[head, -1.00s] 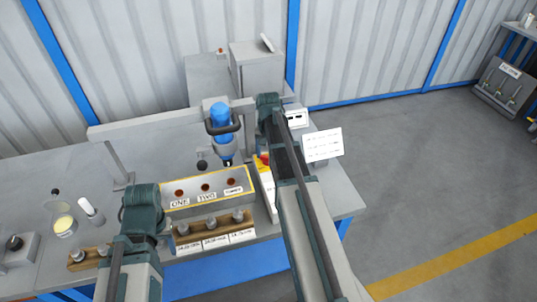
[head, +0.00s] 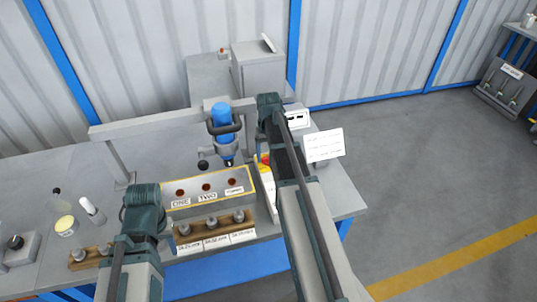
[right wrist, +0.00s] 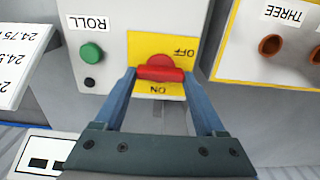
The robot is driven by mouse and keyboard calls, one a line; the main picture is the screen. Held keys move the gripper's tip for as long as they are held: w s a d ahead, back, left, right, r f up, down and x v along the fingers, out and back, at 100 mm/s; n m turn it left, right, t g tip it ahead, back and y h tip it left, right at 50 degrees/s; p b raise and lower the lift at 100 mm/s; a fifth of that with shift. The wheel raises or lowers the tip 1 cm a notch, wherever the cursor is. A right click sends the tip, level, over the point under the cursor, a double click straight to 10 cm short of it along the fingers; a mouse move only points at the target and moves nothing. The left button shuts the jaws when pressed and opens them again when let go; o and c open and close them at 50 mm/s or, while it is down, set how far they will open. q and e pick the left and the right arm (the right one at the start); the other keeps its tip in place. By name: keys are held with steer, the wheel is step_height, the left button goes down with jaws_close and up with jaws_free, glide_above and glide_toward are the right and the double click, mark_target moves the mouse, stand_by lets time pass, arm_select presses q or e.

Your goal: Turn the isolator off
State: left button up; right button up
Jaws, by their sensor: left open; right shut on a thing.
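The isolator is a red rotary handle (right wrist: 160,73) on a yellow plate (right wrist: 146,46) on a grey box, marked OFF and ON; the lettering appears upside down in the right wrist view. The handle bar lies roughly level across that picture. My right gripper (right wrist: 160,80) is shut on it, one blue finger at each end. In the head view, only a bit of the isolator's red and yellow (head: 265,158) shows beside my right arm, which hides the right fingers. My left gripper (head: 143,194) is open near the bench front, its fingertips hard to make out.
A green button (right wrist: 91,52) labelled ROLL sits beside the isolator. A yellow-edged block with holes (head: 208,188) and a wooden rack of metal pegs (head: 213,226) stand left of it. A blue press (head: 222,117) stands behind. A white card (head: 324,145) stands at right.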

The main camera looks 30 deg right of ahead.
stand_by(0.4)
steer(key=o, duration=1.3)
step_height(320, 180, up, 14)
steer(key=p, duration=1.4)
steer(key=shift+s+f, duration=0.15)
